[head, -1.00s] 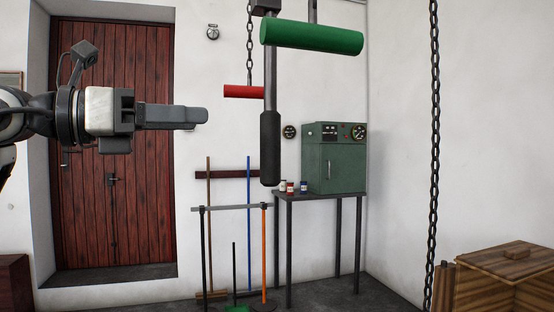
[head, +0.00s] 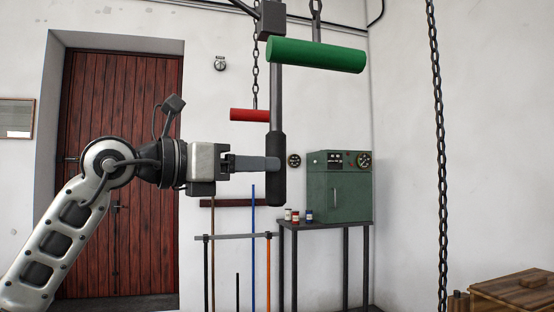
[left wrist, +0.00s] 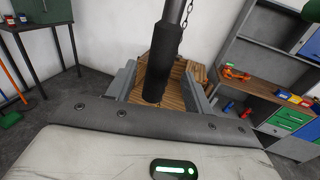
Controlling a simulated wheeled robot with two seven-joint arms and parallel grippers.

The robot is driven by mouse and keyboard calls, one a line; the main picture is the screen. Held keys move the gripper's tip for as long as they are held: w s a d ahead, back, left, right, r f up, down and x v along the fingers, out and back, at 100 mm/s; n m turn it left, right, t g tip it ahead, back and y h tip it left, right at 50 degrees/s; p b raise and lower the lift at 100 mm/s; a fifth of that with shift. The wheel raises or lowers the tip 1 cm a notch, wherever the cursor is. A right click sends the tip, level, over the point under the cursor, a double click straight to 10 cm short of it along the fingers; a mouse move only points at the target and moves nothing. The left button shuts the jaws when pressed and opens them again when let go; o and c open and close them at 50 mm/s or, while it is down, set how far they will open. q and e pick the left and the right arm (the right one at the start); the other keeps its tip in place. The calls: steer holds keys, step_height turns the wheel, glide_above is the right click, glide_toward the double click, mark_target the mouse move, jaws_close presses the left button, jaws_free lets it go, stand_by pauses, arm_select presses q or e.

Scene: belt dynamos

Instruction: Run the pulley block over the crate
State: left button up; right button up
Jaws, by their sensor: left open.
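A grey rod with a black grip (head: 277,180) hangs down from a dark block (head: 271,20) at the top of the head view. In the left wrist view, the grip (left wrist: 162,60) stands between the two spread fingers. I cannot tell whether they touch it. A wooden crate (head: 520,292) shows at the lower right of the head view. Wooden slats (left wrist: 189,76) also show behind the grip in the left wrist view. I cannot clearly make out a pulley block. My right gripper is not in view.
A green cylinder (head: 316,55) and a red cylinder (head: 250,115) hang near the rod. A long chain (head: 438,150) hangs at the right. A green cabinet (head: 340,190) and small cans stand on a table at the back wall. A shelf unit (left wrist: 265,75) shows in the left wrist view.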

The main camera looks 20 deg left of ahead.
arm_select(q)
steer(key=x, duration=0.4)
steer(key=shift+w+d+p, duration=0.3)
jaws_close()
